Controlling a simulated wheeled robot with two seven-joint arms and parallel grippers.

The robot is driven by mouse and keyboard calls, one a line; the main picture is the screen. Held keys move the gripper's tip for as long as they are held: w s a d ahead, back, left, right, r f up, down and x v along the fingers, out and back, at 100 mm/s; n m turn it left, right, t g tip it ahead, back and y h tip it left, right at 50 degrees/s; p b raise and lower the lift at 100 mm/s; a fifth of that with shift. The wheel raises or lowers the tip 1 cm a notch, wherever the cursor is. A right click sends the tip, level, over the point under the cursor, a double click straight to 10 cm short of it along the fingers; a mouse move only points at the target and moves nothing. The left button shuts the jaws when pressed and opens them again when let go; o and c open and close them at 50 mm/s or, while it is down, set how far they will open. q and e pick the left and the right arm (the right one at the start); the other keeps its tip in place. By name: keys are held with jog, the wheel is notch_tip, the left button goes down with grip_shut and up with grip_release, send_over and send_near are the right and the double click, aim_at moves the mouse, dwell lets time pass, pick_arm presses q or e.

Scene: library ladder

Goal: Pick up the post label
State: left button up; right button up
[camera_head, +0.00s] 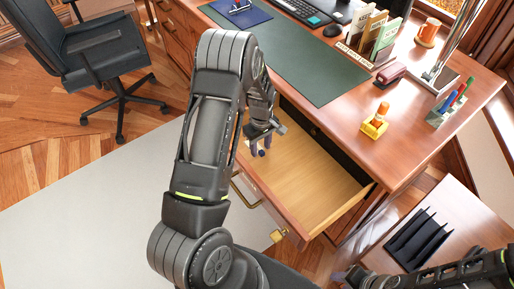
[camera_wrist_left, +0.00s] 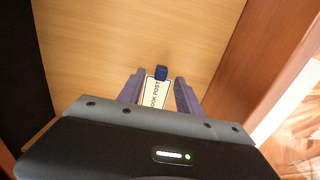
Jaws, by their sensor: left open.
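The post label (camera_wrist_left: 155,92) shows in the left wrist view as a white tag with dark letters, of which "POST" can be read, and a dark blue end. It lies in the open wooden drawer (camera_head: 308,170). My left gripper (camera_wrist_left: 159,88) is open, with one purple-grey finger on each side of the label. In the head view my left gripper (camera_head: 260,147) reaches down into the drawer's left part, and the dark blue end shows near its fingers. Whether the fingers touch the label cannot be told. My right arm shows at the lower right, but its fingers cannot be made out clearly.
A side table with a black rack (camera_head: 420,240) stands at the lower right. The rest of the drawer looks empty.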

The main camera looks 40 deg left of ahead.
pick_arm(q)
jog(key=shift+f, duration=0.45)
jog(key=shift+c, duration=0.5)
grip_shut()
